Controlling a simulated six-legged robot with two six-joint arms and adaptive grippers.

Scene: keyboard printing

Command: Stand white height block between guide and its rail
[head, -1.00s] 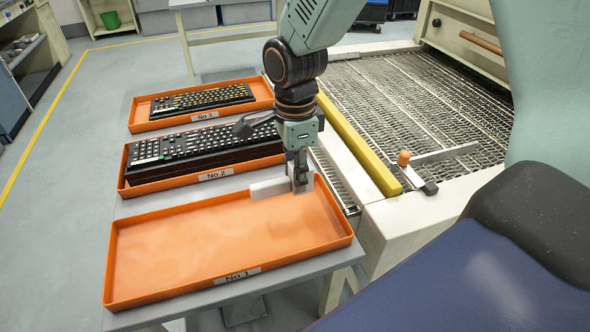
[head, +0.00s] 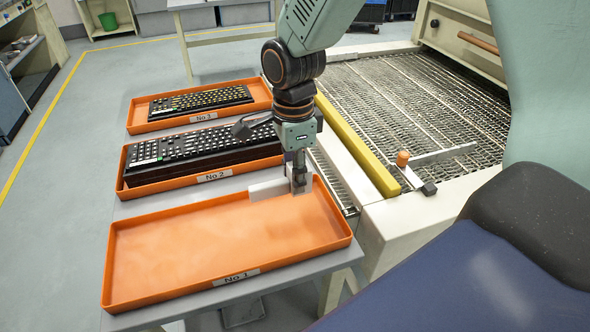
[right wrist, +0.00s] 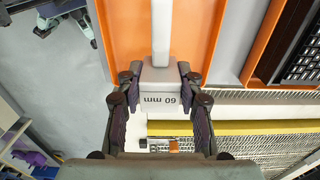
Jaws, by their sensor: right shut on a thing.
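The white height block (head: 266,190) is in the far right corner of the empty front orange tray (head: 180,291). My right gripper (head: 299,184) is shut on its right end. In the right wrist view the block (right wrist: 162,88) sits between both fingers, its end marked "60 mm", with a long white bar reaching away from it. I cannot tell whether the block touches the tray floor. A pale flat bar with an orange knob (head: 403,158), apparently the guide, lies at the conveyor's near side. A yellow rail (head: 358,150) runs along the conveyor's left edge. My left gripper is not in view.
Two more orange trays stand behind, holding black keyboards (head: 205,146) and (head: 201,101). The mesh conveyor (head: 400,100) is right of the yellow rail, mostly bare. A white ledge (head: 345,160) lies between the trays and the rail.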

